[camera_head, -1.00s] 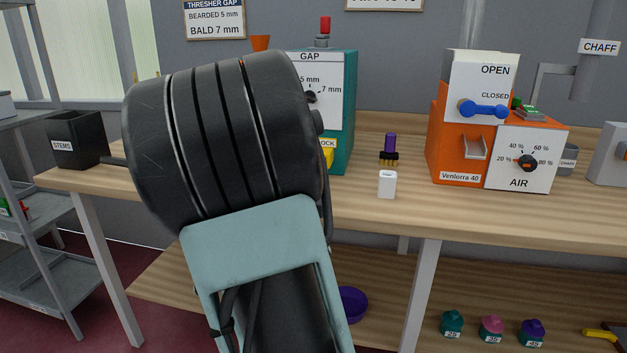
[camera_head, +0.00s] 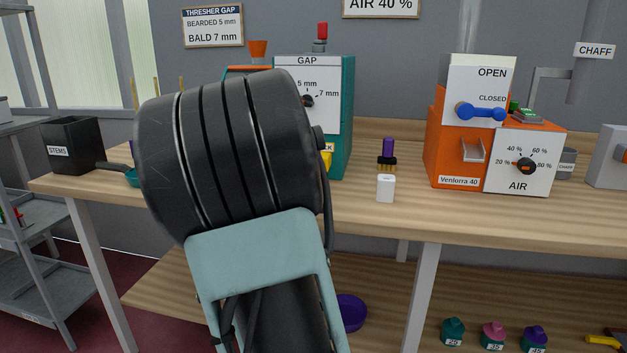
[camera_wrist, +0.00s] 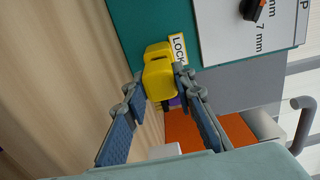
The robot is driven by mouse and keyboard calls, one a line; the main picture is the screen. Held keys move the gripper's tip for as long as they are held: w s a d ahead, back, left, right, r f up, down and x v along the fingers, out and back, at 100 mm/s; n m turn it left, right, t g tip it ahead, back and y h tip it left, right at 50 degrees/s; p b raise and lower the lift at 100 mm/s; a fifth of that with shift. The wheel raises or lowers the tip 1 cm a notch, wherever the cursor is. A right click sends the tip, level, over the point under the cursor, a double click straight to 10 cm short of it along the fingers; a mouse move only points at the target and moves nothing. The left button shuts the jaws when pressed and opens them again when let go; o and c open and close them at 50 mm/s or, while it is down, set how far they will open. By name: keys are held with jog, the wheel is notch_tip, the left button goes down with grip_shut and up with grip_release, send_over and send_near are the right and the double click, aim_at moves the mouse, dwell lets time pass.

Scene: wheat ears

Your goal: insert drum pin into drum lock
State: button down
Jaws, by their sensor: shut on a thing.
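In the wrist view my gripper (camera_wrist: 156,86) is shut on a yellow block-like piece (camera_wrist: 158,80), which looks like the drum pin. Its fingertips are on either side of it. Just beyond it is another yellow part, the drum lock (camera_wrist: 157,49), against the teal thresher (camera_wrist: 145,22) beside a LOCK label (camera_wrist: 178,49). The two yellow parts overlap in this view, and I cannot tell whether the pin is inside the lock. In the head view my arm hides the gripper; a bit of yellow (camera_head: 327,160) shows at the thresher's (camera_head: 347,120) lower front.
A brush with a purple handle (camera_head: 388,150) and a small white container (camera_head: 385,188) stand right of the thresher. An orange Venlorra machine (camera_head: 440,150) stands further right. A black STEMS bin (camera_head: 85,145) is at the left. The table's front strip (camera_head: 400,215) is mostly clear.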

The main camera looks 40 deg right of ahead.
jog(key=shift+b+x, duration=0.95)
jog(key=shift+x, duration=0.45)
jog(key=c, duration=1.5)
grip_release()
jog(key=shift+c, duration=0.2)
jog(key=v, duration=1.2)
